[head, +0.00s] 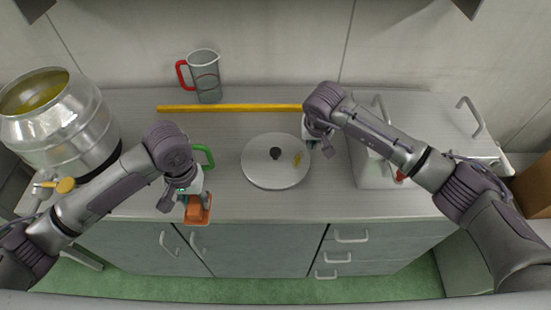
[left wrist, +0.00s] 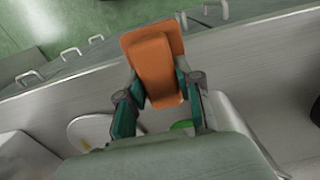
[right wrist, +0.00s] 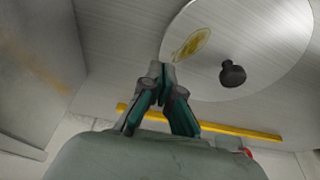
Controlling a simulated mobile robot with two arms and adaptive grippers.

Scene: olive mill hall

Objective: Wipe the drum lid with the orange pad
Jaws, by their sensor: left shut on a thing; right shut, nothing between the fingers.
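The drum lid (head: 262,174) is a round metal disc with a black knob (head: 276,153), lying on the steel counter. A yellow-brown smear (head: 297,159) marks the lid right of the knob; the right wrist view also shows the smear (right wrist: 190,45). My left gripper (head: 197,198) is shut on the orange pad (head: 198,210), left of the lid and over the counter's front edge. The left wrist view shows the pad (left wrist: 154,68) between both fingers. My right gripper (head: 318,143) is shut and empty beside the lid's right edge; its fingertips show in the right wrist view (right wrist: 160,72).
A yellow bar (head: 230,108) lies behind the lid. A clear jug with a red handle (head: 207,75) stands at the back. A metal drum (head: 58,118) is at the far left, and a steel box (head: 372,173) sits right of the lid. A green handle (head: 204,153) shows behind my left arm.

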